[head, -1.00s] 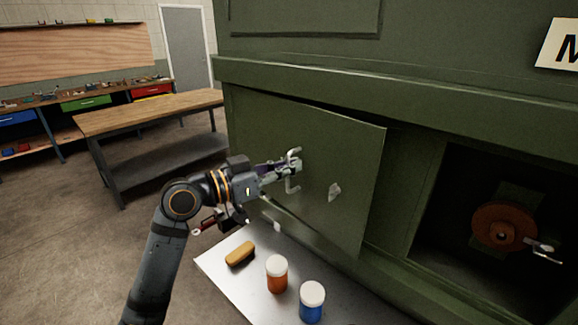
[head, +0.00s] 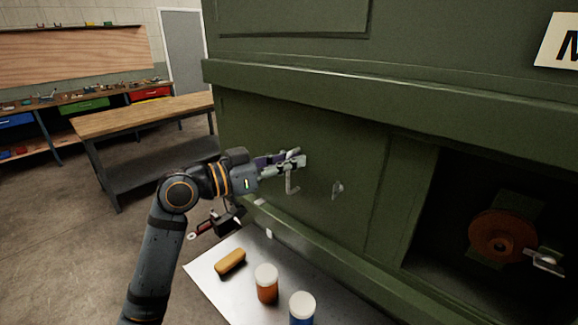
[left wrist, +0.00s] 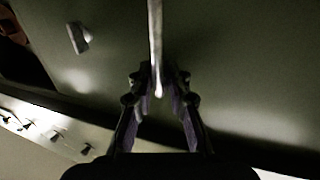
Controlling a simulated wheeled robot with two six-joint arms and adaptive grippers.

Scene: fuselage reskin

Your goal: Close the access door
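The access door (head: 290,125) is a green panel low on the green cabinet wall. It looks flush or nearly flush with the frame; a small gap cannot be ruled out. It carries a pale bar handle (head: 291,184) and a small metal latch (head: 338,189). My left gripper (head: 297,160) is at the handle. In the left wrist view the handle (left wrist: 155,45) runs between the two spread fingers (left wrist: 159,95), with space visible on both sides. Contact cannot be made out. The latch also shows there (left wrist: 79,38). My right gripper is not in view.
A dark opening right of the door holds a rust-coloured wheel (head: 497,240) and a metal lever (head: 545,260). Below the door, a pale tray (head: 245,295) bears a yellow-brown object (head: 230,262), an orange jar (head: 266,284) and a blue jar (head: 302,310). A workbench (head: 140,115) stands left.

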